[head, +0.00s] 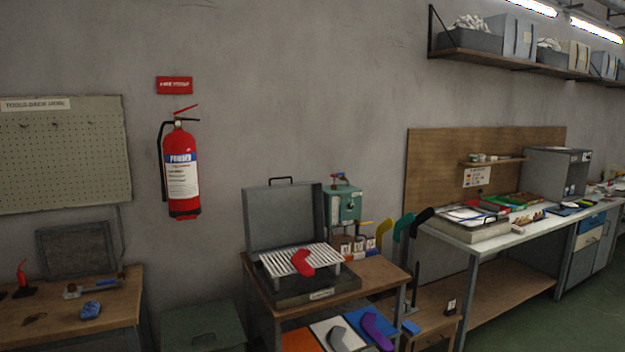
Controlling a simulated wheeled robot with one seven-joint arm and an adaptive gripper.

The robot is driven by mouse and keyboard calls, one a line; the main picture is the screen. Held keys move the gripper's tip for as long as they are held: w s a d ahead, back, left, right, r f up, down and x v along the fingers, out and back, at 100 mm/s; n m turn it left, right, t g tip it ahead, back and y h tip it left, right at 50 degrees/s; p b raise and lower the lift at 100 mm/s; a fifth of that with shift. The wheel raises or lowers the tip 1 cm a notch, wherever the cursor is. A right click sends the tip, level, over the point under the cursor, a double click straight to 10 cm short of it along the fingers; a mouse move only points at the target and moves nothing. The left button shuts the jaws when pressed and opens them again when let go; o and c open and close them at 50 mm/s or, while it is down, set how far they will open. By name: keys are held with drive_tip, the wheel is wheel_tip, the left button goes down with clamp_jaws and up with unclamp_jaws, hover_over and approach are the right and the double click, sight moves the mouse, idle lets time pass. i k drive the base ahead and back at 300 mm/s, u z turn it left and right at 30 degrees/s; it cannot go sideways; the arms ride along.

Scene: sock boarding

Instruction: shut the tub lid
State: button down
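A shallow dark tub (328,292) with a pale label on its front stands on the small wooden table in the middle of the head view. Its grey lid (283,215) stands upright at the tub's back, with a dark handle on its top edge. The lid is open. A pale slatted rack (278,263) sits over the tub. A red sock-shaped piece (302,262) lies on the slats. The inside of the tub under the rack is mostly hidden. My gripper is not in view.
A green machine (344,205) stands behind the tub on the right. Coloured panels with grey and purple forms (375,331) lie below in front. A workbench (497,231) runs along the right wall.

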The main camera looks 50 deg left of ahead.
sight(316, 186)
drive_tip(key=u, duration=0.4)
drive_tip(key=i, duration=1.15)
drive_tip(key=u, duration=0.7)
